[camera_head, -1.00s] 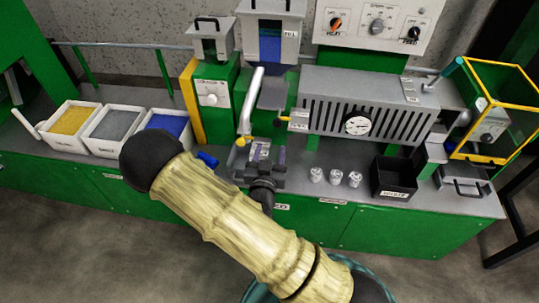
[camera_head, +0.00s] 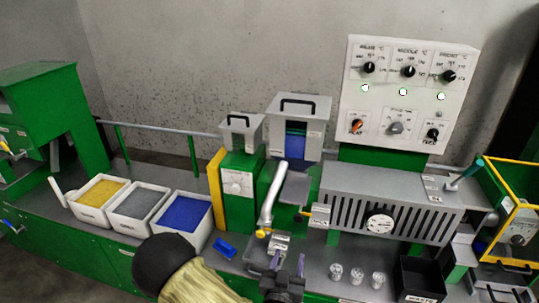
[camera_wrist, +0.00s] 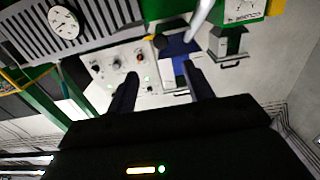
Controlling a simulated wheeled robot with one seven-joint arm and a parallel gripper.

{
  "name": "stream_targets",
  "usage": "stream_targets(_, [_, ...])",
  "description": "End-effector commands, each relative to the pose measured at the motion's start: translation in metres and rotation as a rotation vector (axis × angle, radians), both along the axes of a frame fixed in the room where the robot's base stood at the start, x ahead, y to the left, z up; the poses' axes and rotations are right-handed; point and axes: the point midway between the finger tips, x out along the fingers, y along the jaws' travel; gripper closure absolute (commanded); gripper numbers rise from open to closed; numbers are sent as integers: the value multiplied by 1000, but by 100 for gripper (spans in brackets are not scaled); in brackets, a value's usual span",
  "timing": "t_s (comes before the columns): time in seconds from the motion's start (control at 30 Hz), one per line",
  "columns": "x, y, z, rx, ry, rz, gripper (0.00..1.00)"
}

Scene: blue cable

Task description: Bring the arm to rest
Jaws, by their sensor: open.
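My gripper (camera_head: 287,262) shows low in the head view, above the bench in front of the grey slotted barrel housing (camera_head: 335,195). My pale yellow forearm and dark elbow are cut off by the lower edge. In the wrist view my gripper (camera_wrist: 160,72) has its two dark fingers apart with nothing between them. The machine appears upside down beyond the fingers, with the white control panel (camera_wrist: 112,62) and a blue-filled hopper (camera_wrist: 180,45). Whether the fingers touch anything on the bench is hard to tell, but they look clear.
White bins of yellow (camera_head: 100,193), grey (camera_head: 143,204) and blue (camera_head: 183,213) pellets stand left of my arm, with a blue scoop (camera_head: 224,248) beside them. Several small silver pieces (camera_head: 357,275) and a black box (camera_head: 420,278) stand to the right. A yellow-framed guard (camera_head: 512,215) is far right.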

Motion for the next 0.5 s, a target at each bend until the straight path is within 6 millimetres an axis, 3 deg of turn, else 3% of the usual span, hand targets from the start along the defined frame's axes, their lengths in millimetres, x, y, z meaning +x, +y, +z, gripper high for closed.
stream_targets(0.17, [4,-10,-7,58,81,-49,48])
stream_targets(0.3, [7,-22,-21,168,252,-119,48])
stream_targets(0.5, [2,-26,-33,331,540,-142,48])
